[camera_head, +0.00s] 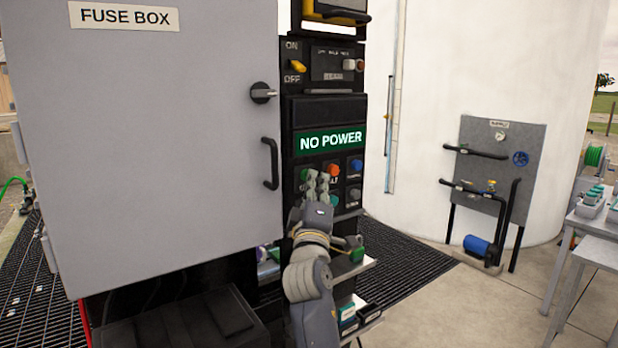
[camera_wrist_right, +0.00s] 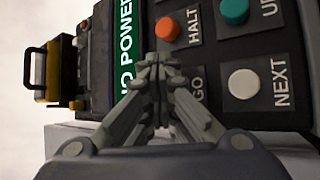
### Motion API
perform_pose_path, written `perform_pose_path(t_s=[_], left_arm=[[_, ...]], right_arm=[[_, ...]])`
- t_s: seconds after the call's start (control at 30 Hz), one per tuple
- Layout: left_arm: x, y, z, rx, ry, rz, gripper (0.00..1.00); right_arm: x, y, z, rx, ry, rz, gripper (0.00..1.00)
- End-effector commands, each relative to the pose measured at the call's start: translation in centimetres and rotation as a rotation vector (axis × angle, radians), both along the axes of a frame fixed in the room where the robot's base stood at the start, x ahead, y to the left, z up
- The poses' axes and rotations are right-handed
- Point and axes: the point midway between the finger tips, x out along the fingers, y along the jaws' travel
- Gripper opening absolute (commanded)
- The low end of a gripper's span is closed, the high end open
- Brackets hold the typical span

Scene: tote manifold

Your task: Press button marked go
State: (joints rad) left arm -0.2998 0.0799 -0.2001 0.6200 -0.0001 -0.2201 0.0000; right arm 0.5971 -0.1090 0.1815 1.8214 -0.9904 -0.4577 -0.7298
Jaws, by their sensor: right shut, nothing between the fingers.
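The control panel (camera_head: 343,215) carries a green button (camera_head: 304,174) at the left of its top row, beside the orange HALT button (camera_head: 333,170). In the right wrist view the GO label (camera_wrist_right: 198,84) shows just past my fingers, below the HALT button (camera_wrist_right: 168,29); the button at that label is hidden behind the fingers. My right gripper (camera_head: 317,182) is shut and empty, its fingertips in front of the panel near the green button. It also shows in the right wrist view (camera_wrist_right: 158,62). I cannot tell whether the tips touch the button. My left gripper is not in view.
A green NO POWER display (camera_head: 330,141) sits above the buttons. The grey fuse box (camera_head: 150,150) with its handle (camera_head: 271,164) stands close on the left. A white NEXT button (camera_wrist_right: 244,83) and a teal UP button (camera_wrist_right: 234,11) are near. Shelves with small items lie below the panel.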

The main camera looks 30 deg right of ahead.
Motion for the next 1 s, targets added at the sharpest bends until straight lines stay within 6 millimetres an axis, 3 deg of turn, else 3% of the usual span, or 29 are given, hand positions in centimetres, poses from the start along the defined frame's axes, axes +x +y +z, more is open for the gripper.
perform_pose_path(t_s=[0.5,0.83,1.0], left_arm=[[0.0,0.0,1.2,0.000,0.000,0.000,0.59],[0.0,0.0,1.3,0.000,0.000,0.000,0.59],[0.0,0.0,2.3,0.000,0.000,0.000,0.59]], right_arm=[[-2.0,-0.1,0.0,-0.001,0.001,0.001,0.00],[-2.3,-0.1,0.0,-0.001,0.001,0.000,0.00],[-3.7,-0.3,0.2,-0.001,0.001,-0.001,0.00]])
